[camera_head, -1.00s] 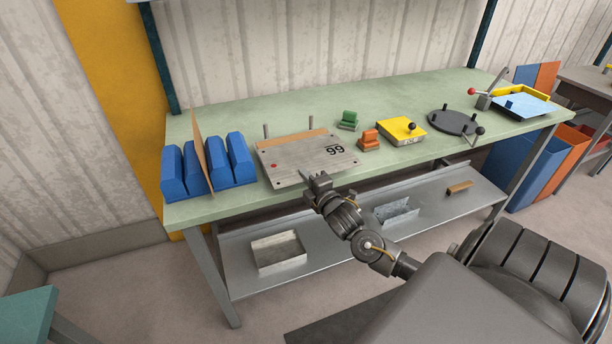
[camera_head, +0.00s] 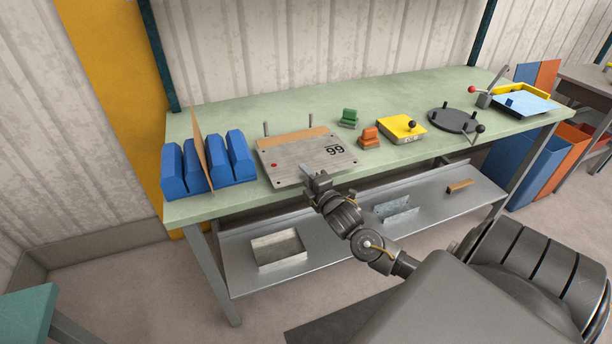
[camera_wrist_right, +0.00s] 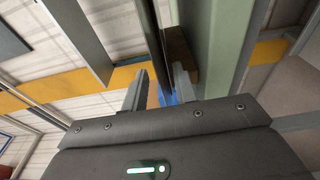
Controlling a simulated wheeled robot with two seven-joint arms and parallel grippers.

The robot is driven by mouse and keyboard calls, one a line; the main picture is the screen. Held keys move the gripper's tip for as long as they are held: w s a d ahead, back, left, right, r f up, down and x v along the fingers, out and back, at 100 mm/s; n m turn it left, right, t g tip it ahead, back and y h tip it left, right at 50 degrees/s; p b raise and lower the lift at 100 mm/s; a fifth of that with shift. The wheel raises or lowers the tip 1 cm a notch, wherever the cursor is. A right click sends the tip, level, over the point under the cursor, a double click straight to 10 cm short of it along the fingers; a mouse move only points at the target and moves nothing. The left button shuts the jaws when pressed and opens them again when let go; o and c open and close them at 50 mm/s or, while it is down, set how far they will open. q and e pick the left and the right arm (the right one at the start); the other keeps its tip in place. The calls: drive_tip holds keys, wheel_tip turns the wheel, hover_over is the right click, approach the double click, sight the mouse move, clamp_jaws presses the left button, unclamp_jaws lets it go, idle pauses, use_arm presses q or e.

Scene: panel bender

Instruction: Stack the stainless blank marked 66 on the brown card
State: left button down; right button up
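The stainless blank marked 66 (camera_head: 300,162) lies flat on the green workbench, its digits appearing upside down as 99. A brown strip (camera_head: 292,139), which looks like the brown card, shows along its back edge; the rest is hidden beneath the blank. Two upright pins stand at that edge. My right gripper (camera_head: 308,172) is at the blank's front edge. In the right wrist view my right gripper (camera_wrist_right: 161,70) has its fingers apart on either side of a thin dark edge, apparently the blank, with gaps visible. My left gripper is not in view.
Blue blocks (camera_head: 172,177) with an upright brown sheet stand left of the blank. Green (camera_head: 348,120) and orange (camera_head: 369,138) blocks, a yellow fixture (camera_head: 401,130) and a dark round fixture (camera_head: 453,122) stand to the right. A lower shelf (camera_head: 345,233) runs underneath.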

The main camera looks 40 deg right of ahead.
drive_tip(key=shift+s+f, duration=0.1)
drive_tip(key=shift+f, duration=0.05)
drive_tip(key=shift+s+a, duration=0.1)
drive_tip(key=shift+s, duration=0.2)
drive_tip(key=s+a+b, duration=0.1)
drive_tip(key=s+b, duration=0.1)
drive_tip(key=s, duration=0.8)
drive_tip(key=shift+a, duration=0.35)
drive_tip(key=shift+w, duration=0.1)
